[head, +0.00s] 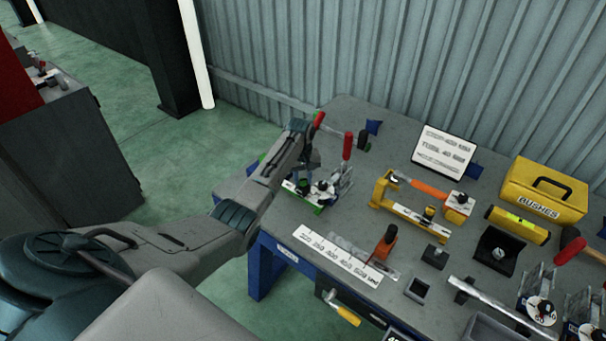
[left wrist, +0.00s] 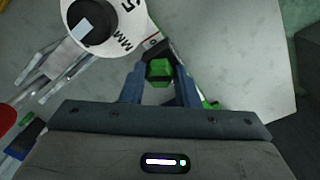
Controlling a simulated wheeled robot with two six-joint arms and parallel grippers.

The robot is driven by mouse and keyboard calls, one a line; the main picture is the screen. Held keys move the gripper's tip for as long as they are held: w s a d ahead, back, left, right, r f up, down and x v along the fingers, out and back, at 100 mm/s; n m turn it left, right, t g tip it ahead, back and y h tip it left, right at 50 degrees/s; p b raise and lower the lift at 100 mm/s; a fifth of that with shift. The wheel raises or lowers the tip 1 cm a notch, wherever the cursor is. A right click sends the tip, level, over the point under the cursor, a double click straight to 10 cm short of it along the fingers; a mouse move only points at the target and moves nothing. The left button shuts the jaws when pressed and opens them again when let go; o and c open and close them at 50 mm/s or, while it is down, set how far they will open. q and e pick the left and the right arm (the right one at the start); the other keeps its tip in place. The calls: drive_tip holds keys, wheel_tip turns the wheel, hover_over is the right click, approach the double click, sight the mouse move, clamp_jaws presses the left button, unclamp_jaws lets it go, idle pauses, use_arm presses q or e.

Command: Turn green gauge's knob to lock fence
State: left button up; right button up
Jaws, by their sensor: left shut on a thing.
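The green gauge (head: 300,196) sits at the near left corner of the workbench in the head view, partly hidden by my left arm. My left gripper (head: 306,163) is over it, pointing down. In the left wrist view, my left gripper (left wrist: 160,83) is shut on the gauge's green knob (left wrist: 158,70), with one finger on each side. Green parts of the gauge show by the right finger. The fence cannot be made out clearly behind the gripper. My right gripper is in neither view.
A white dial with a black knob (head: 321,186) and a red-handled toggle clamp (head: 347,147) stand close right of my gripper.

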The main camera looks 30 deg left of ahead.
use_arm(q)
drive_tip(key=m+p, duration=0.1)
drive_tip(key=m, duration=0.1)
drive_tip(key=shift+r+m, duration=0.15)
drive_tip(key=shift+m, duration=0.25)
drive_tip(key=m, duration=0.2)
drive_tip(key=shift+w+m+p, duration=0.1)
drive_tip(key=shift+m+p, duration=0.25)
drive_tip(key=shift+m, duration=0.05)
drive_tip(key=m, duration=0.3)
drive_tip(key=shift+m+p, duration=0.35)
drive_tip(key=shift+m, duration=1.35)
drive_tip(key=o, duration=1)
